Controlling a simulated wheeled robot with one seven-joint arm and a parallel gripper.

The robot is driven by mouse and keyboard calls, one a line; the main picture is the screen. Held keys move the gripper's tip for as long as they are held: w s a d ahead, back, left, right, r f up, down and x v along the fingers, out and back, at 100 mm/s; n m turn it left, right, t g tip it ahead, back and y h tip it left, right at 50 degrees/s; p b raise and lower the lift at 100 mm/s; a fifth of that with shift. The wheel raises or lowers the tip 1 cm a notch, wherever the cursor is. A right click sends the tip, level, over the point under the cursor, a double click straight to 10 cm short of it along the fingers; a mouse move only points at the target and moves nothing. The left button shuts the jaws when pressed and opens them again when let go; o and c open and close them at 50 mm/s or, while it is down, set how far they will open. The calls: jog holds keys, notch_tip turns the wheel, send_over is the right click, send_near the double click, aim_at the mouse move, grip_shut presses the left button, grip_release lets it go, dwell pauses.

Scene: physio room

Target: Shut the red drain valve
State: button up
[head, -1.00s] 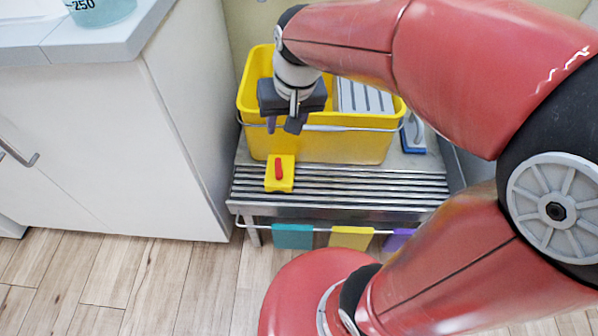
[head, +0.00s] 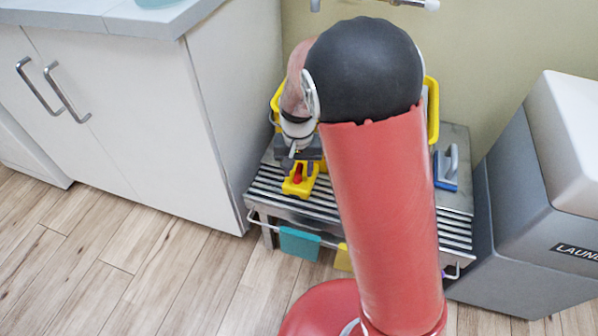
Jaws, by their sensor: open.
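The red drain valve (head: 297,175) is a small red lever on a yellow block (head: 299,189) at the front of the yellow bucket, above the slatted metal rack. The lever looks roughly in line with the front-to-back direction; its exact angle is hard to tell. My gripper (head: 299,164) is open, pointing down just above and behind the lever. It partly covers the block's far side, and I cannot tell if the fingers touch the lever. The yellow bucket (head: 433,110) is mostly hidden behind my arm; only its edges show.
The slatted metal rack (head: 455,222) has a rail with a teal cloth (head: 299,243) and a yellow cloth (head: 343,257). A blue-based scrub brush (head: 446,170) stands at right. A white cabinet (head: 235,90) is close on the left, a grey laundry bin (head: 530,190) on the right.

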jog(key=shift+f, duration=0.75)
grip_shut()
